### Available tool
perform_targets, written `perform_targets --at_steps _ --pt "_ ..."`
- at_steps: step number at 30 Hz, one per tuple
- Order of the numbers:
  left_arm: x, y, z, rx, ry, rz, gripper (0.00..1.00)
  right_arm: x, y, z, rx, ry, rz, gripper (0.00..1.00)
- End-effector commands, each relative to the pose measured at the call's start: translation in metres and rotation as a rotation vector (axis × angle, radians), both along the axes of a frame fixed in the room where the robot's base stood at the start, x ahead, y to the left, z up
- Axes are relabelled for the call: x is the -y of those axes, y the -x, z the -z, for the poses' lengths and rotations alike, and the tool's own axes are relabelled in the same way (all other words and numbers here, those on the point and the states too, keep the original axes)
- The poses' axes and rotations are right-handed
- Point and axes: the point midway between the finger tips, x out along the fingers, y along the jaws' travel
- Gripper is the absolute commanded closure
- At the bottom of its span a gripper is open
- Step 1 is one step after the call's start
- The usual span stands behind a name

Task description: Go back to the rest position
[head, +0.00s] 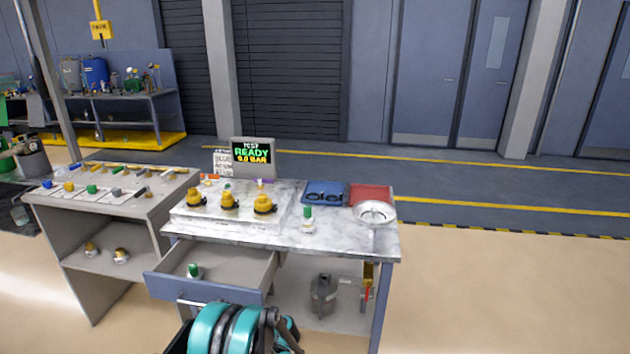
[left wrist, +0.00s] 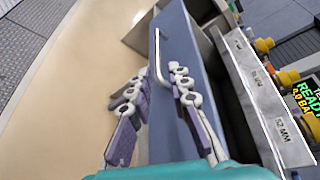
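My left gripper (left wrist: 158,78) is open in the left wrist view, its two purple-padded fingers apart. The light bar handle (left wrist: 157,52) of the blue drawer front (left wrist: 183,45) shows between and beyond the fingertips; I cannot tell whether they touch it. In the head view my teal arm (head: 236,330) is in front of the drawer (head: 207,289), and its fingers are hidden. The drawer is pulled open, with a green-topped fitting (head: 194,271) inside. My right gripper is in neither view.
The marble-topped bench (head: 340,240) holds yellow fittings (head: 229,201), a green-topped fitting (head: 308,218), blue (head: 325,187) and red (head: 371,192) trays and a round metal dish (head: 374,211). A side bench (head: 60,209) stands left. Floor right is clear.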

Motion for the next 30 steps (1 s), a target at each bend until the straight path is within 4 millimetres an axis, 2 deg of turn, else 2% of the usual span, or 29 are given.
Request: perform_targets --at_steps 5,8,15,22,27,30 --pt "0.008 0.017 -0.045 0.067 0.206 -0.003 0.81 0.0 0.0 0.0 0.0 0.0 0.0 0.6" --pt "0.017 0.034 -0.068 0.115 0.347 -0.012 0.81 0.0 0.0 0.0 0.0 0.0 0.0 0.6" --pt "0.047 0.097 -0.112 0.234 0.683 -0.061 0.81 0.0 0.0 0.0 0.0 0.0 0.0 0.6" --pt "0.087 0.172 -0.135 0.35 1.005 -0.139 0.81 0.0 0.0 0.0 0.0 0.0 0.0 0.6" --pt "0.12 0.229 -0.14 0.435 1.239 -0.218 0.81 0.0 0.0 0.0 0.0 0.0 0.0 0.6" --pt "0.139 0.257 -0.138 0.479 1.362 -0.266 0.81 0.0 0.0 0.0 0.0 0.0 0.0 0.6"
